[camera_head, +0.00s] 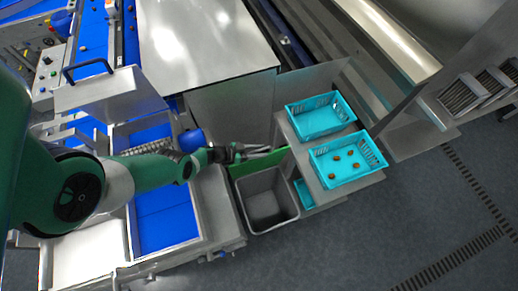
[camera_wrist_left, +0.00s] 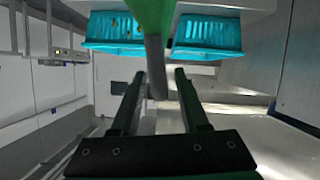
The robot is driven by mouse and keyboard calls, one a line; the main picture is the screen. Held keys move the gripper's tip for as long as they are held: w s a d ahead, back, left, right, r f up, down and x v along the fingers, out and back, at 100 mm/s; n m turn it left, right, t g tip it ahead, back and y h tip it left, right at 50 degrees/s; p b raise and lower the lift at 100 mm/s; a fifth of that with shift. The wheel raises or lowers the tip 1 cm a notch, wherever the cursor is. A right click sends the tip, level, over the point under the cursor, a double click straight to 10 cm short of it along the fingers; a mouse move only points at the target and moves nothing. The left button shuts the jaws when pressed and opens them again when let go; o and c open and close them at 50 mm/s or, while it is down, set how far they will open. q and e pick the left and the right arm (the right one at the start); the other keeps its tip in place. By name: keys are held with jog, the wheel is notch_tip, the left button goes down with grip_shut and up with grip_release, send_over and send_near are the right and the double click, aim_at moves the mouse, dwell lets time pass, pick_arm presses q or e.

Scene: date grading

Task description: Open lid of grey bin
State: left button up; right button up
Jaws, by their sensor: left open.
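The grey bin (camera_head: 255,221) stands on the floor beside the metal table, and its inside is in plain view. Its green lid (camera_head: 258,163) stands raised at the bin's back edge. My left gripper (camera_head: 272,151) is just above and behind the lid's top edge, in part hidden among grey metal surfaces. In the left wrist view, my left gripper (camera_wrist_left: 160,88) has its two dark fingers apart. A green panel, likely the lid (camera_wrist_left: 152,14), and a dark grey bar show ahead of the fingers; I cannot tell whether they touch. My right gripper is not in view.
Two turquoise baskets (camera_head: 290,108) sit on a metal shelf right of the bin; the nearer one (camera_head: 338,185) holds several dates. A blue-lined metal table (camera_head: 207,212) stands left of the bin. Open floor (camera_head: 330,250) lies in front.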

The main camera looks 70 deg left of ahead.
pick_arm(q)
notch_tip(320, 180, up, 5)
jog(key=p, duration=0.4)
jog(key=shift+s+d+f+p, duration=0.15)
jog(key=shift+f+p, duration=0.05)
jog(key=shift+p, duration=0.2)
jog(key=s+d+r+p, duration=0.6)
jog(key=s+d+r, duration=0.2)
jog(key=d, duration=0.2)
jog(key=shift+s+d+r+p, duration=0.2)
jog(key=shift+s+p, duration=0.1)
jog(key=shift+s, duration=0.1)
jog(key=shift+d, duration=0.1)
